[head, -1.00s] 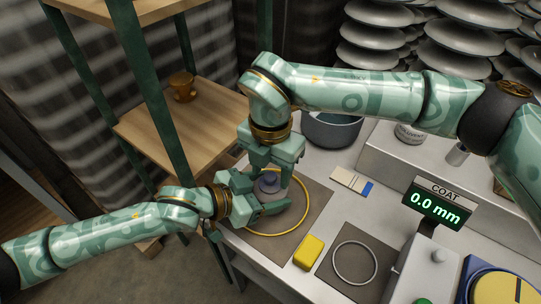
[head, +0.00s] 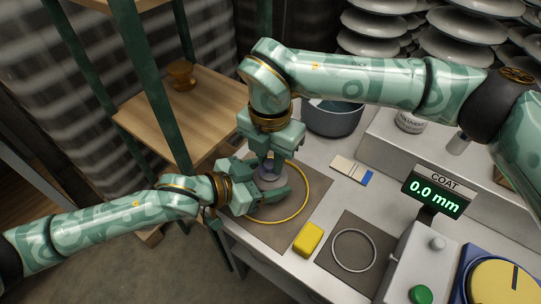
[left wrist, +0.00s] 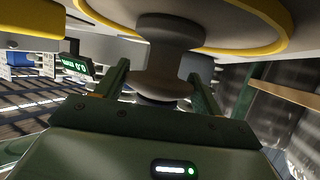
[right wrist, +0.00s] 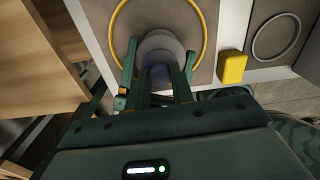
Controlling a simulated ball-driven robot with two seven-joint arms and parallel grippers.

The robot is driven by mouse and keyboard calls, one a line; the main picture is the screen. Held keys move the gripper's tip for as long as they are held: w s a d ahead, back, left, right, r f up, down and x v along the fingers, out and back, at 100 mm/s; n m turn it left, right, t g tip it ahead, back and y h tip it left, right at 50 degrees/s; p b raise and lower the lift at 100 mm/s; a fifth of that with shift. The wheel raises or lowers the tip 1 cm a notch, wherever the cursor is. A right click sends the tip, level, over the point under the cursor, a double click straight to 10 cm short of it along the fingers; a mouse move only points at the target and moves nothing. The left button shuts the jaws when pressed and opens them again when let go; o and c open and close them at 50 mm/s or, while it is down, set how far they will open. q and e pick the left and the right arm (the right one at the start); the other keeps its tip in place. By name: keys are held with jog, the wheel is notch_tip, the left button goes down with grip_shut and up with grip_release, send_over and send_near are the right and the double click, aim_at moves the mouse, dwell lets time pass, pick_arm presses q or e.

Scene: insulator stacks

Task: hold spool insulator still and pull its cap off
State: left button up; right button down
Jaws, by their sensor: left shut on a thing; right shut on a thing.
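The grey spool insulator (head: 271,183) stands on a brown mat (head: 312,187) inside a yellow ring (head: 307,196). My left gripper (head: 263,182) is shut on it from the left side. In the left wrist view, its fingers flank the spool's narrow grey waist (left wrist: 172,60). The bluish cap (head: 267,168) sits on top of the spool, mostly hidden by the right fingers. My right gripper (head: 268,160) comes down from above and is shut on the cap. In the right wrist view, the cap (right wrist: 159,74) is dark and blurred between the fingers.
A yellow block (head: 308,239) and a grey ring (head: 353,250) on another mat lie in front to the right. A dark pot (head: 333,118) stands behind. The COAT display (head: 437,195) reads 0.0 mm. A wooden shelf rack (head: 185,112) stands close on the left.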

aim_at(270, 163)
jog(key=shift+r, duration=0.2)
dwell(0.3)
jog(key=shift+r, duration=0.85)
jog(key=shift+r, duration=2.05)
pick_arm(q)
jog(key=o, duration=1.4)
jog(key=shift+o, duration=0.2)
jog(key=p+v, duration=0.3)
jog(key=v, duration=0.9)
jog(key=shift+p, duration=0.35)
pick_arm(e)
jog(key=r, duration=0.5)
jog(key=shift+s, duration=0.3)
